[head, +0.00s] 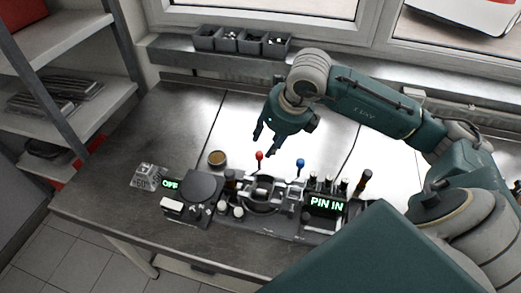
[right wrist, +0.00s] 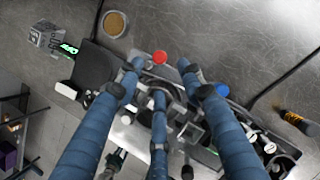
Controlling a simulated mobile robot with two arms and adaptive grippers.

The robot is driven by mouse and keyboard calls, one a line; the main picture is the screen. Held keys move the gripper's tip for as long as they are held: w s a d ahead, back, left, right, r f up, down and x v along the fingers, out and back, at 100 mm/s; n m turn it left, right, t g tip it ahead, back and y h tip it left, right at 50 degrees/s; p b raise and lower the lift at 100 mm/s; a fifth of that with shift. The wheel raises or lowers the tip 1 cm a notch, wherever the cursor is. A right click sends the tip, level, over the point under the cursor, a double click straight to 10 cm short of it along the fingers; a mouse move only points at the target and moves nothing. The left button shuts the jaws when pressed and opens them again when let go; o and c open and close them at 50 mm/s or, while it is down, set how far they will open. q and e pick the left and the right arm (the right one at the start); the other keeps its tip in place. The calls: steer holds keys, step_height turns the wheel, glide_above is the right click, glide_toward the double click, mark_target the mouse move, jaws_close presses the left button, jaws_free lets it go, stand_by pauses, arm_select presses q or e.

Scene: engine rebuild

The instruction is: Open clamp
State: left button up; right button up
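The clamp fixture (head: 262,196) sits on the metal workbench, with a grey cradle in its middle. A lever with a red knob (head: 259,155) and one with a blue knob (head: 300,162) stand up at its back. My right gripper (head: 266,143) is above the bench, behind the red knob, with its fingers pointing down. In the right wrist view the fingers are spread and empty. The red knob (right wrist: 159,57) shows between the fingertips there, with no visible contact. My left gripper is not in view.
A green "PIN IN" display (head: 326,204) is on the fixture's right. On the left are a dark round platform (head: 200,185), an "OFF" display (head: 170,184), a printed cube (head: 148,175) and a brown round tin (head: 217,158). Grey bins (head: 241,41) stand on the back ledge.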

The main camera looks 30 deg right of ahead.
mark_target(260, 154)
steer(key=p+x, duration=0.2)
steer(key=x, duration=0.5)
steer(key=shift+w+f, duration=0.25)
steer(key=shift+f, duration=0.35)
steer(key=shift+c, duration=0.3)
